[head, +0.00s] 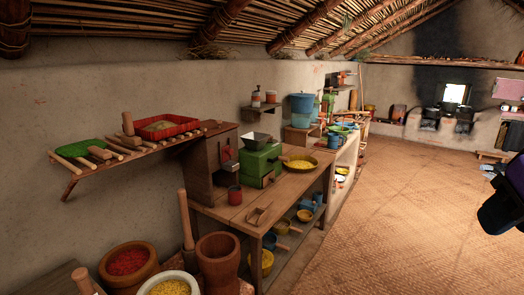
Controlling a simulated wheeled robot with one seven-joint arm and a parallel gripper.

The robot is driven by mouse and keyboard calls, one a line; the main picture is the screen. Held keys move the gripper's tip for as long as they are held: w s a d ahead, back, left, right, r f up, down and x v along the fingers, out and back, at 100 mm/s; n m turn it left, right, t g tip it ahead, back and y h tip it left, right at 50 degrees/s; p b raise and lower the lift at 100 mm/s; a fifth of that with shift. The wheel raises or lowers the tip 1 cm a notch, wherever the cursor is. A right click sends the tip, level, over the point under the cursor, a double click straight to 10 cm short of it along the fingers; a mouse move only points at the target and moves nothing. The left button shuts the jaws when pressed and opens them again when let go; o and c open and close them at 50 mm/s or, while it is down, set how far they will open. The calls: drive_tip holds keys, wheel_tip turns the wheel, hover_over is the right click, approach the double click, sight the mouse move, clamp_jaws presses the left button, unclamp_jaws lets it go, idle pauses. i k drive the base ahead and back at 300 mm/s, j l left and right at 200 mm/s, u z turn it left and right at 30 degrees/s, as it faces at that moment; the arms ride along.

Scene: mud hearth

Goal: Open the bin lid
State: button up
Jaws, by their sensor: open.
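I cannot pick out a bin with a lid for certain in the head view. A blue tub (302,103) stands on the far part of the counter along the left wall; I cannot tell whether it has a lid. A green box with a metal hopper (261,158) stands on the near wooden table. A dark part of my arm (502,208) shows at the right edge, cut off by the frame. My gripper's fingers do not show.
The wooden table (247,211) runs along the left wall, with bowls on its lower shelf. A wall shelf (112,160) holds red and green trays. A red-filled pot (127,262) and a wooden mortar (218,258) stand near front. The woven floor (400,215) is clear.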

sight(214, 127)
drive_tip(key=i+l+z, duration=0.1)
drive_tip(key=i+z, duration=0.2)
drive_tip(key=i, duration=0.4)
drive_tip(key=i+j+z, duration=0.1)
drive_tip(key=i+z, duration=0.25)
drive_tip(key=i, duration=0.35)
drive_tip(key=i+u, duration=0.35)
drive_tip(key=i+l+u, duration=0.1)
drive_tip(key=i+u, duration=0.45)
drive_tip(key=u, duration=0.3)
drive_tip(key=i+u, duration=0.2)
drive_tip(key=u, duration=0.25)
drive_tip(key=i+u, duration=0.2)
drive_tip(key=u, duration=0.3)
drive_tip(key=i+l+u, duration=0.15)
drive_tip(key=u, duration=0.35)
